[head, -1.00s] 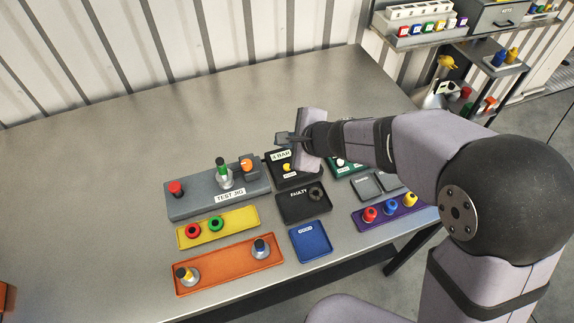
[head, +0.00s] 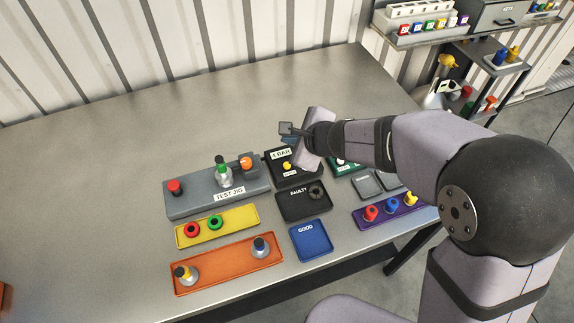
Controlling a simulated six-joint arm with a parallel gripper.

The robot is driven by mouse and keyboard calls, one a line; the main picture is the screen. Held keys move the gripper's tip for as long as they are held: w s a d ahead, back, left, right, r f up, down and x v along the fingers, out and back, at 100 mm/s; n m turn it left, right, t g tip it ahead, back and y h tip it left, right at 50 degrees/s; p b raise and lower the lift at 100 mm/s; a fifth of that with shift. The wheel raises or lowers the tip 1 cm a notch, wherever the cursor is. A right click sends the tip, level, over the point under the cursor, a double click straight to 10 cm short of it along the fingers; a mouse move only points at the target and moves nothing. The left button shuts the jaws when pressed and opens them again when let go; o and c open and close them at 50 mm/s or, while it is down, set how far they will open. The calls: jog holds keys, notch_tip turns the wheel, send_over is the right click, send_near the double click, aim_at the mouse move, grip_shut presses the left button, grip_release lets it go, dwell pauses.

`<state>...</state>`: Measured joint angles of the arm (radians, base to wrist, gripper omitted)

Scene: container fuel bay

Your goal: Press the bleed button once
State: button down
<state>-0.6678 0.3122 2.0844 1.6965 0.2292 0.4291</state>
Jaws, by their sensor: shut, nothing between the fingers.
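No label I can read says bleed. My gripper (head: 287,129) is shut and empty. In the picture it shows just above that panel, apart from the yellow button; its exact height is unclear. My wrist hides the panel's right part.
Nearer the front are a yellow tray (head: 238,227) with red and green rings, an orange tray (head: 222,273) with two canisters, a black FAULTY tray (head: 300,212) holding a dark ring, a blue GOOD tray (head: 312,243) and a purple rack (head: 380,218). The table's back left is clear.

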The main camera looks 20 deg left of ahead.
jog(key=shift+f+b, duration=3.5)
jog(key=shift+f, duration=0.4)
jog(key=shift+f+b, duration=0.8)
jog(key=shift+b, duration=0.15)
jog(key=shift+r+p, duration=0.7)
jog(key=shift+r, duration=0.1)
jog(key=shift+r, duration=0.1)
notch_tip(320, 180, up, 5)
jog(key=p, duration=0.4)
jog(key=shift+p, duration=0.35)
dwell(0.4)
